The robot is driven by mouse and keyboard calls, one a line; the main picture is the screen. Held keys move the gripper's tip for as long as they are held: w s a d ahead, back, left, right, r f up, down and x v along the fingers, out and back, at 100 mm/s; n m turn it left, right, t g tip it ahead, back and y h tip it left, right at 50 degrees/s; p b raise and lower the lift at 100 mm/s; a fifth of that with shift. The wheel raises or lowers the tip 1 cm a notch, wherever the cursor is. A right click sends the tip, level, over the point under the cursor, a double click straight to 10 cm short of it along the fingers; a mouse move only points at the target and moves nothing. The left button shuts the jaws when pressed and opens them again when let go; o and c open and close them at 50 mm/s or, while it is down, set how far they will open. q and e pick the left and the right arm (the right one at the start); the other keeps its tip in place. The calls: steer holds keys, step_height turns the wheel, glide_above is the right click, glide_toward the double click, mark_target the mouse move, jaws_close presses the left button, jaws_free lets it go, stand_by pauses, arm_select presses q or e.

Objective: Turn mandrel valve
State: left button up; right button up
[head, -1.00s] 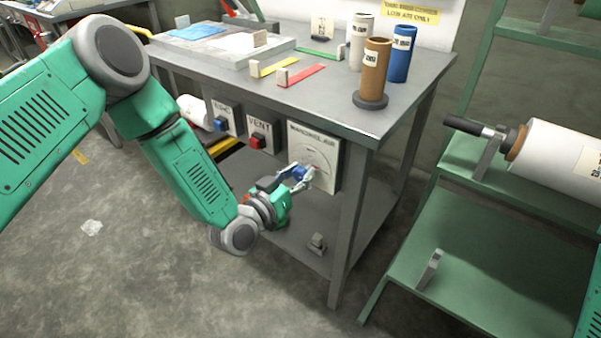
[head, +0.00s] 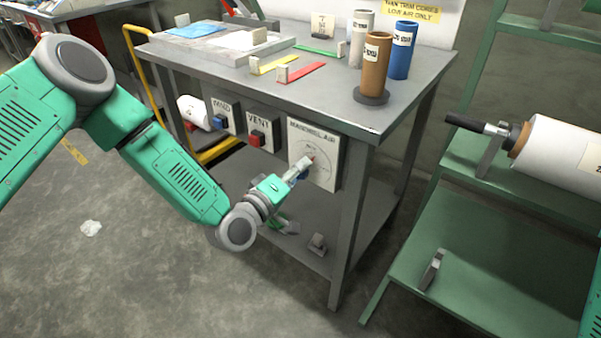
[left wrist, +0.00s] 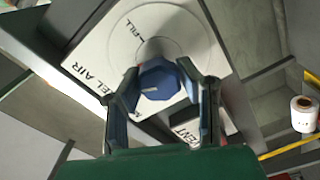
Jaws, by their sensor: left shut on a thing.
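The mandrel valve is a blue faceted knob (left wrist: 158,80) on a white "MANDREL AIR" panel (head: 327,145), fixed to the front of the grey workbench. In the left wrist view the panel (left wrist: 100,48) shows a round dial with the word "FILL". My left gripper (head: 303,172) is at the panel, rolled so that it hides most of the knob in the head view. In the left wrist view its two fingers (left wrist: 160,98) are shut on the knob, one on each side. My right gripper is out of view.
The wind box (head: 223,116) and vent box (head: 262,133) sit left of the panel. Brown (head: 376,65), blue and white cores stand on the bench top (head: 345,110). A green rack (head: 455,225) with a white roll (head: 560,150) stands right. The floor at left is mostly clear.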

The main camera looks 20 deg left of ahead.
arm_select(q)
steer(key=n, duration=0.1)
steer(key=n+b, duration=0.1)
steer(key=n, duration=0.2)
steer(key=shift+a+f+n+b, duration=0.15)
steer(key=shift+f+n+b, duration=0.15)
steer(key=shift+n+b, duration=0.1)
steer(key=shift+s, duration=0.1)
stand_by(0.3)
steer(key=o, duration=1.2)
steer(key=shift+r, duration=0.1)
steer(key=v, duration=1.2)
steer(key=shift+a, duration=0.1)
